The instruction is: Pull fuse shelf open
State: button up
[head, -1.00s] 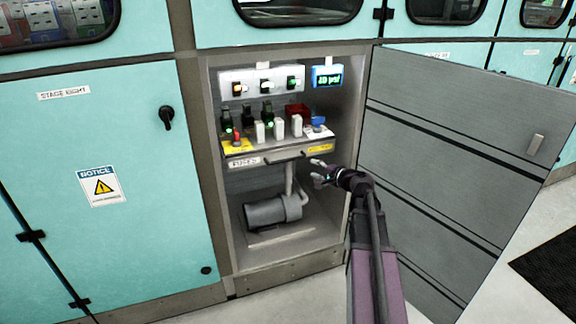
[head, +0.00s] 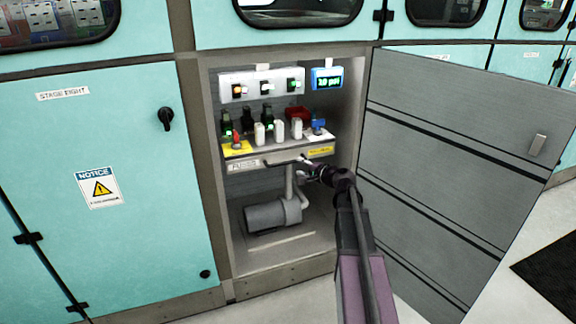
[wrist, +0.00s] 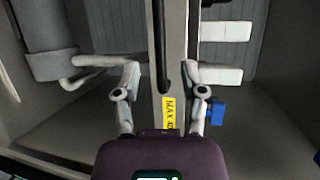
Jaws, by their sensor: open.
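The fuse shelf (head: 262,152) sits inside the open cabinet, with a label at its front left and a dark bar handle (head: 285,162) across its front. My gripper (head: 306,166) is at the right end of this handle. In the wrist view, the shelf front (wrist: 178,80) and the dark handle (wrist: 161,45) run upright between the two spread fingers of my gripper (wrist: 162,72). The fingers are open, one on each side of the handle. I cannot tell whether either finger touches it.
White fuses (head: 279,129) and dark switches stand on the shelf. A grey motor (head: 270,214) with a pipe lies below it. The grey cabinet door (head: 440,150) stands open to the right of my arm. A switch panel (head: 240,84) and a blue display (head: 327,78) are above.

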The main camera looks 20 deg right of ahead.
aim_at(289, 163)
jog(key=shift+b+x, duration=0.55)
jog(key=shift+x, duration=3.05)
grip_shut()
